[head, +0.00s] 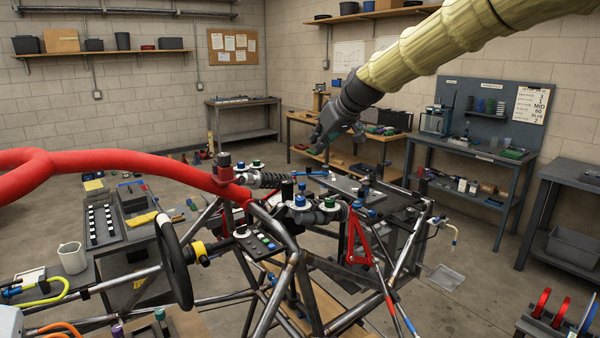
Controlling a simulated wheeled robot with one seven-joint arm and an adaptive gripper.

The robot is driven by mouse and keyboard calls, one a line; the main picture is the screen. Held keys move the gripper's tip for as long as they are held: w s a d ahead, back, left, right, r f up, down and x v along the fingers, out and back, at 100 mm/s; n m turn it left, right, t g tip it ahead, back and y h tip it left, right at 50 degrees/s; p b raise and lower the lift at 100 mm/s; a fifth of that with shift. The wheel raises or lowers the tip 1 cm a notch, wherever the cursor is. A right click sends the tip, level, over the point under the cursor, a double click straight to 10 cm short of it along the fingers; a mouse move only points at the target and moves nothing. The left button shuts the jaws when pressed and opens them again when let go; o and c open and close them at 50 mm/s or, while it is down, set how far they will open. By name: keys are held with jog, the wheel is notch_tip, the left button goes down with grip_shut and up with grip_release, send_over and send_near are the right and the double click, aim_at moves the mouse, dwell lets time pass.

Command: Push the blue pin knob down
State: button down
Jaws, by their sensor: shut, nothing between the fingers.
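My gripper (319,147) is shut and empty at the end of my sleeved arm. It points down and left above the rear part of the tube chassis (300,262), apart from everything below it. Several coloured knobs stand on the chassis under it. Smaller blue parts (357,205) show to the right. I cannot tell for sure which is the blue pin knob, or whether any is up or down.
A red padded tube (120,172) crosses the left foreground and ends near the knobs. A black steering wheel (174,262) stands front left. A red bracket (357,240) and a dark flat plate (362,188) lie around the knobs. Open floor shows on the right.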

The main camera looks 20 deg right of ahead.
jog(key=p, duration=0.3)
send_over(303, 184)
notch_tip(303, 184, down, 6)
jog(key=shift+d+f, duration=0.1)
jog(key=shift+f, duration=0.15)
jog(key=f+p, duration=0.1)
jog(key=f, duration=0.2)
jog(key=shift+w+p, duration=0.2)
jog(key=shift+p, duration=0.1)
jog(key=shift+f, duration=0.85)
jog(key=shift+f+b, duration=0.65)
jog(key=shift+f, duration=0.35)
